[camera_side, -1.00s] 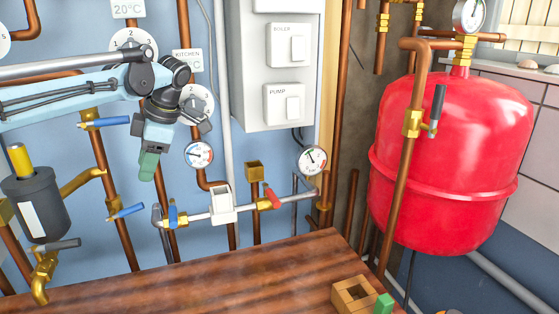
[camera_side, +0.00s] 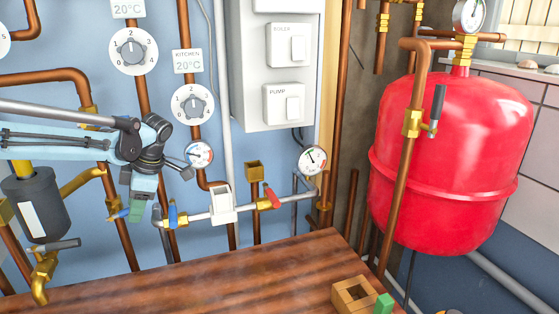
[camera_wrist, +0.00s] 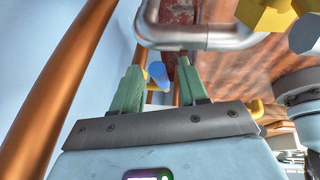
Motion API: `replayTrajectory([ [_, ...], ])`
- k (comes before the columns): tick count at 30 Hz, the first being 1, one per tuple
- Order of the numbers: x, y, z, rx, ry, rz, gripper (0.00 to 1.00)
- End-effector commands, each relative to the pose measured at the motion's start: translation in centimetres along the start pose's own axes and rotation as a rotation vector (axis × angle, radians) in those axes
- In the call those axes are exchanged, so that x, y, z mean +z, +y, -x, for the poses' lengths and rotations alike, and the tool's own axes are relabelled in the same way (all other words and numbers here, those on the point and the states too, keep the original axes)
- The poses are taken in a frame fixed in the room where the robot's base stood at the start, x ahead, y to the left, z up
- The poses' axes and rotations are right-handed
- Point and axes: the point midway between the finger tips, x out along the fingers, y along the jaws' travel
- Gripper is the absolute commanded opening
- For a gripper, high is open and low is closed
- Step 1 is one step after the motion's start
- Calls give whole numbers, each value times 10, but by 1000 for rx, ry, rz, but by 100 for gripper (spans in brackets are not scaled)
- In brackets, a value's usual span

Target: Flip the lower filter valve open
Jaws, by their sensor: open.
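The upper filter valve is mostly hidden behind my arm.
A grey filter canister (camera_side: 36,208) stands left of the valve. Close on the right is a grey pipe (camera_side: 193,216) with another blue-handled valve (camera_side: 173,216). A wooden worktop (camera_side: 210,272) lies below. A pressure gauge (camera_side: 199,154) is above right.

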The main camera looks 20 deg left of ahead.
Motion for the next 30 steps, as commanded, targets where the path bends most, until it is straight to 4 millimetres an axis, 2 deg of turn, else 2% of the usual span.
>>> replayTrajectory([
  [6,0,0,0,0,0,0,42],
  [12,0,0,0,0,0,0,11],
  [15,0,0,0,0,0,0,0],
  [30,-4,1,2,-7,-43,9,0],
])
